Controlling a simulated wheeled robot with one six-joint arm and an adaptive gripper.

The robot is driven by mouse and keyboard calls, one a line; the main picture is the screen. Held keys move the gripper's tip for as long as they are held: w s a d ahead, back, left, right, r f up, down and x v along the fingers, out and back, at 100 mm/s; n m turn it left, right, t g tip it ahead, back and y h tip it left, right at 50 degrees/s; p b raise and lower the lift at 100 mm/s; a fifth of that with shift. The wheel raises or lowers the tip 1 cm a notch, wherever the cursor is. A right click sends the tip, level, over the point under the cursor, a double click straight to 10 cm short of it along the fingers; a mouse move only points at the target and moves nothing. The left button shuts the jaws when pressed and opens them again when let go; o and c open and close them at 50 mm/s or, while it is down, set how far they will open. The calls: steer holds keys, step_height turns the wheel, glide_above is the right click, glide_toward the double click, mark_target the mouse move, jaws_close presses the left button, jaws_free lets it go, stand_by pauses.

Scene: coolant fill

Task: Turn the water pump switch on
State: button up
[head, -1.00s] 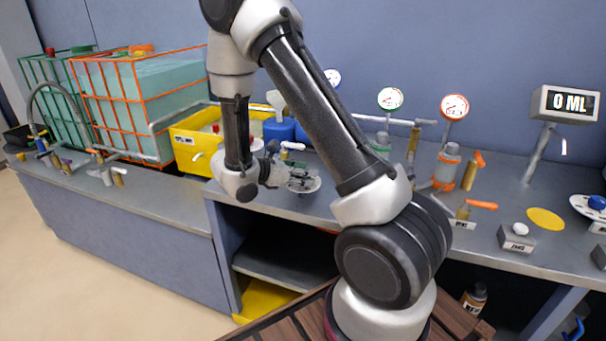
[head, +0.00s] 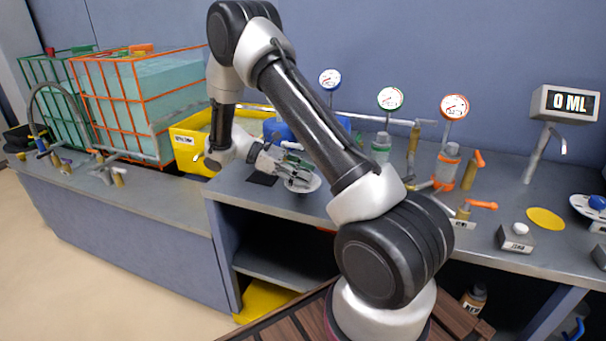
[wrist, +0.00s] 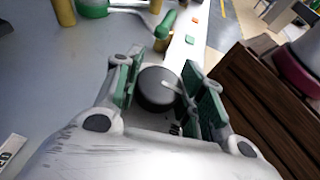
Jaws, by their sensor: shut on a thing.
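My gripper (wrist: 168,92) is shut on a dark grey round knob (wrist: 154,92) with a light pointer strip, seen between its green-padded fingers in the wrist view. I take this knob as the water pump switch, though no label on it is readable. In the head view my gripper (head: 293,170) is over the counter, beside the blue container, with a pale round plate (head: 311,187) under its fingers. The knob is hidden there by the fingers.
A yellow tank (head: 183,150) and a blue container (head: 342,123) stand behind my gripper. Several gauges, valves with orange handles and small button boxes (head: 516,240) are to the right. A display (head: 572,103) reads 0 ML. The counter's front edge (head: 245,205) is close.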

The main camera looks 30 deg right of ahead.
steer(key=m+g+y, duration=0.2)
steer(key=m+y, duration=0.1)
steer(key=m+g+y, duration=0.2)
steer(key=m+y, duration=0.1)
steer(key=shift+m+y, duration=0.4)
stand_by(0.3)
steer(key=o, duration=1)
steer(key=shift+o, duration=0.2)
step_height(320, 180, up, 10)
steer(key=shift+r, duration=0.1)
